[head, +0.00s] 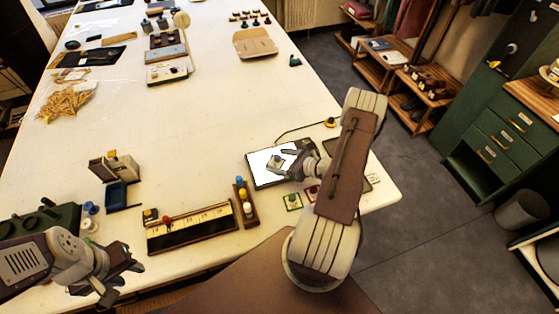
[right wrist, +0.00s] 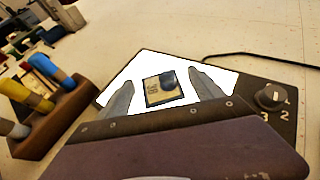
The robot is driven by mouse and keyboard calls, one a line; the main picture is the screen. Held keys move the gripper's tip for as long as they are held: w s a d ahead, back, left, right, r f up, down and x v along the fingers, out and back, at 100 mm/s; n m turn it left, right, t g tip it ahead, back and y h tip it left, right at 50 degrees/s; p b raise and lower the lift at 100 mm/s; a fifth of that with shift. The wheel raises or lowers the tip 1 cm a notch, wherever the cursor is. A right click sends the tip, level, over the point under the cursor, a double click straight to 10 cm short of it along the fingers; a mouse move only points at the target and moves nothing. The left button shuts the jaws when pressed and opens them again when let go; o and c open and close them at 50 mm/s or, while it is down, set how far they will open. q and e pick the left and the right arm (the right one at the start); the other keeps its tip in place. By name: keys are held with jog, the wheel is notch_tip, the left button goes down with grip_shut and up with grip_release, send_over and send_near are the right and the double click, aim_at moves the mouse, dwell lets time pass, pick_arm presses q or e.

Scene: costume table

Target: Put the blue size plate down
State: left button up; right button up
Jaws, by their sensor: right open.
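The size plate (right wrist: 162,88) is a small beige square with dark blue edging and markings. It appears to lie on the glowing white panel (right wrist: 215,78) of a dark box with a knob. In the head view the plate (head: 275,162) also shows on the white panel (head: 259,168). My right gripper (right wrist: 160,86) is open, with one finger on each side of the plate and a visible gap to each. It also shows in the head view (head: 283,161). My left gripper (head: 122,282) is open and empty at the table's front left.
A wooden rack (head: 250,213) with coloured pegs stands left of the light box; it also shows in the right wrist view (right wrist: 60,115). A long tray (head: 190,228) lies further left. A green plate (head: 293,202) lies in front of the box. The middle of the table (head: 200,120) is clear.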

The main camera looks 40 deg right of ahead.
jog(key=shift+r, duration=0.15)
jog(key=b+v, duration=0.1)
jog(key=v, duration=1)
jog(key=shift+b, duration=0.3)
jog(key=shift+s+d+r, duration=0.1)
jog(key=shift+s+r, duration=0.15)
jog(key=shift+s, duration=0.15)
